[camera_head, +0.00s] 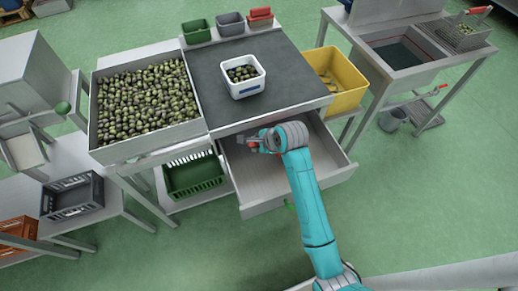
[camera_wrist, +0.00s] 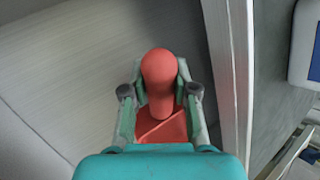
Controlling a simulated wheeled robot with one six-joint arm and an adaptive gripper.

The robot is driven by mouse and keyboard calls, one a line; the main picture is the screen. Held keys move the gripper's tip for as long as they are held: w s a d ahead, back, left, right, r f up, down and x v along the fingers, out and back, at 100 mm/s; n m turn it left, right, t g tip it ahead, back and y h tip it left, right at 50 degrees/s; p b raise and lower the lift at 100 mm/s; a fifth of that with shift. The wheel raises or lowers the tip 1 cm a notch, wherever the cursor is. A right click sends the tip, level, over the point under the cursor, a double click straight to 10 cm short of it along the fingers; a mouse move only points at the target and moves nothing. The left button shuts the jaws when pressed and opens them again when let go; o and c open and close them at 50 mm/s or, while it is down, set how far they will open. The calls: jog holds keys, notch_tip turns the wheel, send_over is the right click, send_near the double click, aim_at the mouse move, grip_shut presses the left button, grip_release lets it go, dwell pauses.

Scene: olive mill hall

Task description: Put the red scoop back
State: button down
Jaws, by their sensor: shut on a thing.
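The red scoop (camera_wrist: 160,70) is in my gripper (camera_wrist: 160,93); in the wrist view one finger is on each side of its rounded handle. Its wider red part shows below, partly hidden by my gripper. In the head view my gripper (camera_head: 262,143) is over the back of the open drawer (camera_head: 263,196), close to the table's front edge, and the scoop is mostly hidden. The drawer is pulled out under the dark-topped table (camera_head: 213,83), and its floor looks bare. I cannot tell whether the scoop touches the floor.
A white tub of olives (camera_head: 244,91) stands on the table. A large olive tray (camera_head: 97,143) is at left, a green crate (camera_head: 195,190) below, and a yellow bin (camera_head: 345,100) at right. Small green, grey and red bins (camera_head: 260,22) line the back.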

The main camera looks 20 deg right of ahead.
jog(key=shift+f, duration=2.1)
jog(key=c, duration=0.9)
grip_release()
jog(key=v, duration=1.2)
jog(key=shift+a, duration=0.1)
jog(key=shift+s, duration=0.1)
